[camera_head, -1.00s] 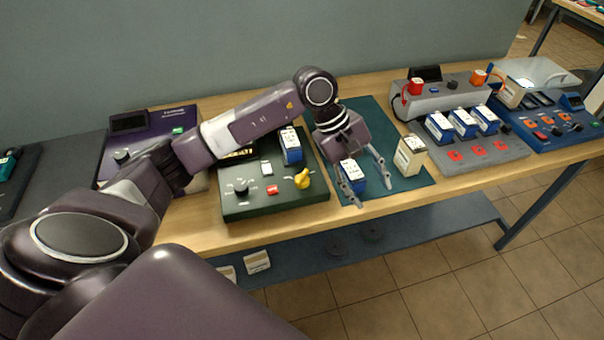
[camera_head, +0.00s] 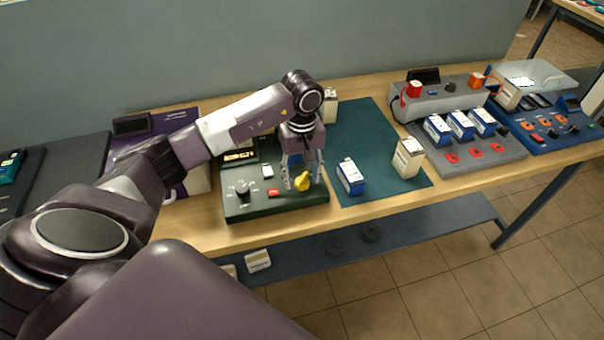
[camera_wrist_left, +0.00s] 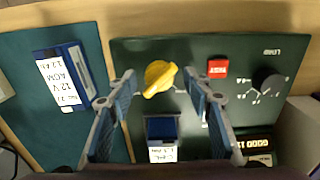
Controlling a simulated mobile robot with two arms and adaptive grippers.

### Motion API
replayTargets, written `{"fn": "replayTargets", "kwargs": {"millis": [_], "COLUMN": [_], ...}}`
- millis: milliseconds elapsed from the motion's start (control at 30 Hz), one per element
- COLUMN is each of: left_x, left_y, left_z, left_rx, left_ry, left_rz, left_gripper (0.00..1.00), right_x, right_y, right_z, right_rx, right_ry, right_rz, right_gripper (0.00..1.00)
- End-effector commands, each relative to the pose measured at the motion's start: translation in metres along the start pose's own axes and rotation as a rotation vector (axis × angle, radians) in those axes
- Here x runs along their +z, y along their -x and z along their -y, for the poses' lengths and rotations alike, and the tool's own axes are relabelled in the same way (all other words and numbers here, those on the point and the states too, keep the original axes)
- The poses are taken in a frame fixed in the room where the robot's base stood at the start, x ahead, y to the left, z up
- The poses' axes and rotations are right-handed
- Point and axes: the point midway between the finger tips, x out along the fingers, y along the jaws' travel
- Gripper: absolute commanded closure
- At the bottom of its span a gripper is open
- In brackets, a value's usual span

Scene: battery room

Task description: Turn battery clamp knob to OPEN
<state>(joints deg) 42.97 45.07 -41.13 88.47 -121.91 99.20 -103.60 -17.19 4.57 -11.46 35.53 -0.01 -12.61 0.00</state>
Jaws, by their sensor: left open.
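The yellow clamp knob (camera_head: 303,182) sits at the front right of the dark green tester panel (camera_head: 262,208). In the left wrist view the yellow knob (camera_wrist_left: 159,78) lies between and just beyond the fingertips, its grip tilted. My left gripper (camera_head: 302,184) is open above the knob, one finger on each side; in the left wrist view the gripper (camera_wrist_left: 160,92) holds nothing. A blue and white battery (camera_wrist_left: 162,135) sits in the panel behind the knob, mostly hidden by my gripper in the head view. My right gripper is not in view.
A blue and white battery (camera_head: 350,177) and a cream battery (camera_head: 408,157) stand on the green mat (camera_head: 375,190) to the right. A black dial (camera_head: 242,189) and red button (camera_head: 273,192) are left of the knob. A grey charger (camera_head: 490,154) stands further right.

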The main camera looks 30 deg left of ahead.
Motion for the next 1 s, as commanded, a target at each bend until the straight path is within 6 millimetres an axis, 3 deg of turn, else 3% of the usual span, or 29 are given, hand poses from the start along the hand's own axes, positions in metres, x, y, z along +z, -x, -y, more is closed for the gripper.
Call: {"fn": "replayTargets", "kwargs": {"millis": [267, 667, 1000], "left_x": [0.0003, 0.0003, -0.0001], "left_y": [-0.0033, -0.0029, -0.0039], "left_z": [-0.0004, -0.0004, -0.0004], "left_rx": [0.001, 0.001, 0.002], "left_ry": [-0.001, 0.0, 0.049], "left_rz": [0.0, 0.0, 0.0], "left_gripper": [0.54, 0.96, 0.96], "right_x": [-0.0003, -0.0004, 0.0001], "right_y": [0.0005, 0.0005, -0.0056], "right_z": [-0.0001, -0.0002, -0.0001], "right_rx": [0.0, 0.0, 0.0], "right_ry": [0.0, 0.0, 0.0], "right_rz": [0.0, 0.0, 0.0], "right_gripper": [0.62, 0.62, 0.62]}}
